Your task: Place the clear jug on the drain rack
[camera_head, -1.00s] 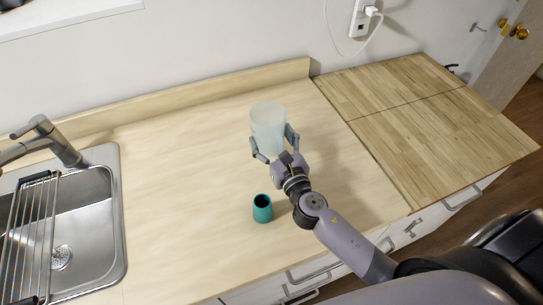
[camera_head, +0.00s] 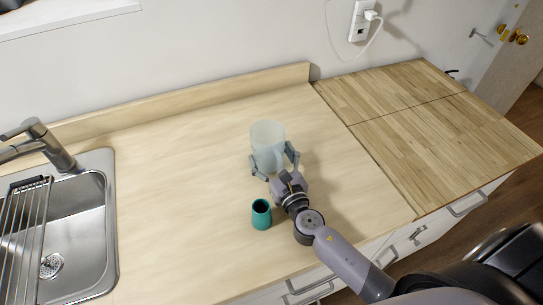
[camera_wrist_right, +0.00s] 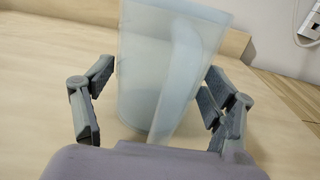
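The clear jug (camera_head: 266,143) is a pale, translucent, upright vessel in the middle of the counter in the head view. In the right wrist view the jug (camera_wrist_right: 150,75) fills the space between the fingers, its handle turned toward my palm. I cannot tell whether the jug's base touches the counter. The wire drain rack (camera_head: 22,240) lies over the sink at the far left, partly cut off by the frame. My left gripper is not in view.
A small teal cup (camera_head: 261,215) stands on the counter just left of my right arm. The sink (camera_head: 85,235) and faucet (camera_head: 45,145) are at the left. The counter between sink and cup is clear. A wooden board surface (camera_head: 430,125) lies at the right.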

